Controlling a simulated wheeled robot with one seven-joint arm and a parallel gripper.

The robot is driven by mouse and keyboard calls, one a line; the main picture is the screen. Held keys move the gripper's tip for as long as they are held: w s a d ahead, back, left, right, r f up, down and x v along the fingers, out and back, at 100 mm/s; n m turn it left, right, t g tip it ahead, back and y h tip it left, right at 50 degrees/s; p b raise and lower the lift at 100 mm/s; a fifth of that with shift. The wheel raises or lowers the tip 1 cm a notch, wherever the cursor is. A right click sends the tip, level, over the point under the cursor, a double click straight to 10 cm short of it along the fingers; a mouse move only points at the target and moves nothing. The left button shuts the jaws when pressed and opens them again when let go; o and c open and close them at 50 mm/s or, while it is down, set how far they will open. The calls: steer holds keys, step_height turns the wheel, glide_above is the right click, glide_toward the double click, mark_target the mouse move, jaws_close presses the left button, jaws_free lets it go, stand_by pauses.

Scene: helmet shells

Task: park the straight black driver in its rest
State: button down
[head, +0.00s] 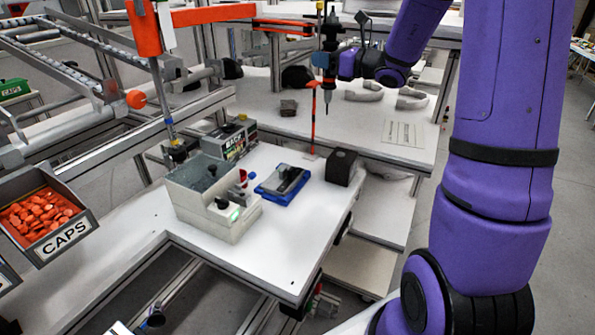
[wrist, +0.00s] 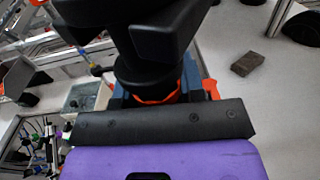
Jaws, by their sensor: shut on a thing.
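The straight black driver (head: 330,40) stands upright in the air in the head view, its thin bit pointing down. My gripper (head: 323,61) is shut on its body, blue fingers on it. In the wrist view the driver's dark body (wrist: 150,65) fills the top middle, in front of my gripper (wrist: 158,100), and hides much of the bench. I cannot tell for sure which thing is the rest; a black block (head: 342,167) stands at the near bench's back right corner, below the driver. A slim orange-red post (head: 314,120) stands close to the driver.
A blue tray (head: 268,193) with a dark part and a grey box unit (head: 207,200) sit on the near bench. Another tool (head: 166,95) hangs from an orange arm (head: 210,16) at left. Grey shells (head: 410,98) lie on the back bench. The near bench's front is clear.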

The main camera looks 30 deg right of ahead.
stand_by(0.3)
steer(key=w+d, duration=0.2)
steer(key=w, duration=0.4)
stand_by(0.3)
jaws_free()
stand_by(0.5)
steer(key=v, duration=1.1)
stand_by(0.4)
stand_by(0.5)
